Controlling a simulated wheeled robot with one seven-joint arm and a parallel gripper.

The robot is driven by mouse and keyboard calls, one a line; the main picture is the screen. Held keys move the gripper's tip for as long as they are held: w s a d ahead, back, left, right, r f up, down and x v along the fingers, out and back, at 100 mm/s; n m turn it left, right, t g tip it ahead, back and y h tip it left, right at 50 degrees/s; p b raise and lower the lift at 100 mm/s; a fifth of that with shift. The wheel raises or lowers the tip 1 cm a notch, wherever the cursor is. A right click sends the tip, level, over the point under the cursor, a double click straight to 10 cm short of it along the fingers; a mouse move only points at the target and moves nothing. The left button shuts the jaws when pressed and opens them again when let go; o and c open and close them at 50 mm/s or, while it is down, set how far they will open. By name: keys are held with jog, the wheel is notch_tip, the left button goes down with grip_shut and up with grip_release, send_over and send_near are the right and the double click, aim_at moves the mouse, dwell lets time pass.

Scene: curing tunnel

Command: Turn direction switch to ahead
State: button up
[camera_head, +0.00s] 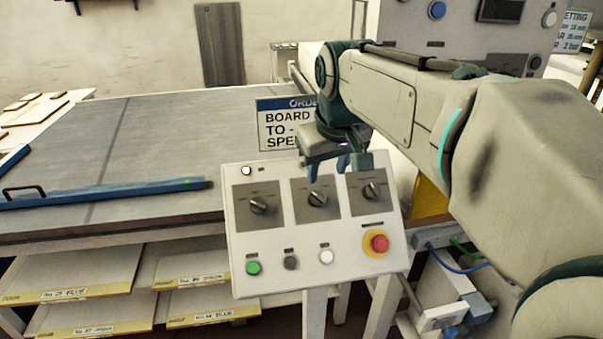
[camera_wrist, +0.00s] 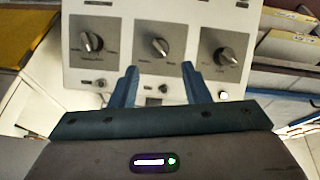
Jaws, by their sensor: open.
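A tilted grey control panel (camera_head: 290,228) carries three rotary switches on dark square plates: a left one (camera_head: 258,207), a middle one (camera_head: 317,199) and a right one (camera_head: 371,191). Their lettering is too small to read, so I cannot tell which is the direction switch. My gripper (camera_head: 328,172) is open and empty, above the panel's upper edge near the middle switch. In the wrist view the panel appears turned around; the middle switch (camera_wrist: 157,47) shows just beyond and between my blue fingertips (camera_wrist: 158,68). No contact is visible.
Below the switches are a green button (camera_head: 253,268), a dark button (camera_head: 290,262), a white button (camera_head: 326,257) and a red stop button (camera_head: 379,243). An order sign (camera_head: 270,125) stands behind the panel. A table (camera_head: 170,120) with a blue bar (camera_head: 110,193) lies left.

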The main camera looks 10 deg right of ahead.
aim_at(319, 196)
jog(key=x, duration=0.4)
jog(key=w+x, duration=0.1)
jog(key=x, duration=0.7)
jog(key=shift+w+f, duration=0.1)
jog(key=shift+w, duration=0.3)
jog(key=c, duration=0.7)
